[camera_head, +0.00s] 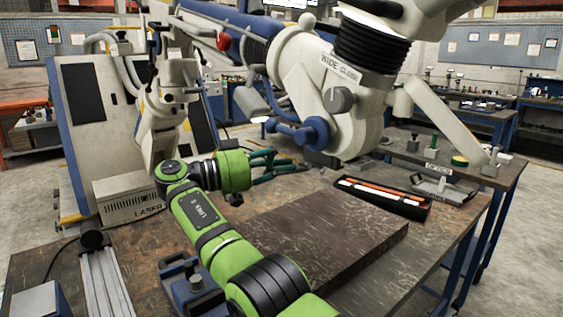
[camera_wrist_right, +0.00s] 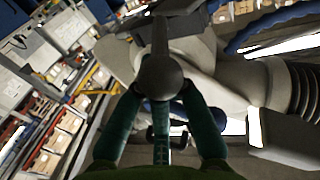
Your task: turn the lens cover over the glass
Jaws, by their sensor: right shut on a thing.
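The white microscope arm (camera_head: 345,95) hangs over the table in the head view, with blue knobs (camera_head: 312,132) low on its head. My right gripper (camera_head: 286,162), with teal fingers, is below and left of that head. In the right wrist view, its fingers (camera_wrist_right: 160,88) are shut on a grey rounded piece (camera_wrist_right: 158,74) with a thin stalk rising from it. I cannot tell for sure whether this piece is the lens cover. In the head view the held piece is not clearly visible. The glass cannot be made out. My left gripper is not in view.
A dark slab (camera_head: 325,240) lies on the worn table (camera_head: 150,250) below my right gripper. A white LASER box (camera_head: 130,200) stands at the left.

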